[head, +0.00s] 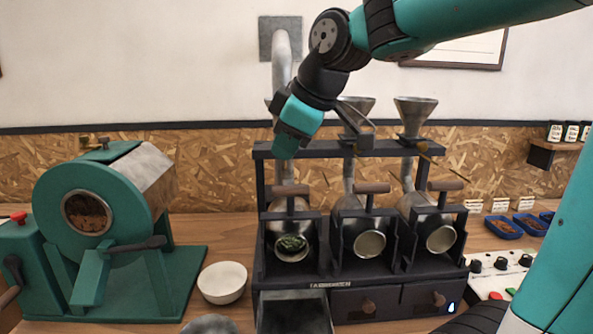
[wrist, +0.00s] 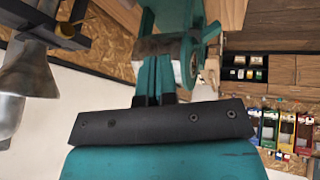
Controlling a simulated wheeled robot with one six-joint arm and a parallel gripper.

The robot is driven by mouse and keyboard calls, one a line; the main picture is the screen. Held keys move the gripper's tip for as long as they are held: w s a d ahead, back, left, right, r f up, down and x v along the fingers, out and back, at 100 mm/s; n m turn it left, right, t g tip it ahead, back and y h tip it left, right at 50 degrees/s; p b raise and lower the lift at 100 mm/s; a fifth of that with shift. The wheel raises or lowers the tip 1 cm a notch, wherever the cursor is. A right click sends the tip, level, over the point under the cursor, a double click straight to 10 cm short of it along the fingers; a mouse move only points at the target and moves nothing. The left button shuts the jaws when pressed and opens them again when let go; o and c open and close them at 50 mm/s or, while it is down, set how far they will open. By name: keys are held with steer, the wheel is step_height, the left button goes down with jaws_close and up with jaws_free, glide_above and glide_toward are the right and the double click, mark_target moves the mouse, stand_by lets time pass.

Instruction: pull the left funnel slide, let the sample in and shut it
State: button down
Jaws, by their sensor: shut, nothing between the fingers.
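The three-drum sample roaster (head: 330,148) stands on the bench with a row of metal funnels over its black frame. The left funnel (head: 268,102) is almost wholly behind my arm; only a bit of its rim shows. Its slide is hidden in the head view. The middle funnel (head: 357,104) and right funnel (head: 415,106) show, with a brass-coloured slide end (head: 423,147) under the right one. My gripper (head: 285,148) is at the frame's top bar by the left funnel. A metal funnel (wrist: 28,82) shows at left there.
Dark green material (head: 291,243) shows in the left drum's mouth. A dark tray (head: 293,312) sticks out below it. A white bowl (head: 222,282) and a green drum roaster (head: 105,210) stand to the left. A control panel (head: 500,270) and blue trays (head: 503,227) are at right.

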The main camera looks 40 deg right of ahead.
steer(key=w+d+r+t+h, duration=0.1)
steer(key=w+d+r+h, duration=0.1)
steer(key=d, duration=0.4)
steer(key=w+d+f+p, duration=0.2)
steer(key=w+d+f, duration=0.1)
steer(key=w+f, duration=0.4)
steer(key=shift+w+f+n, duration=0.2)
steer(key=shift+w+n, duration=0.1)
steer(key=shift+w, duration=0.6)
steer(key=w+d, duration=0.1)
steer(key=w+d+p, duration=0.1)
steer(key=w, duration=0.1)
steer(key=shift+w+d, duration=0.15)
steer(key=shift+d, duration=0.05)
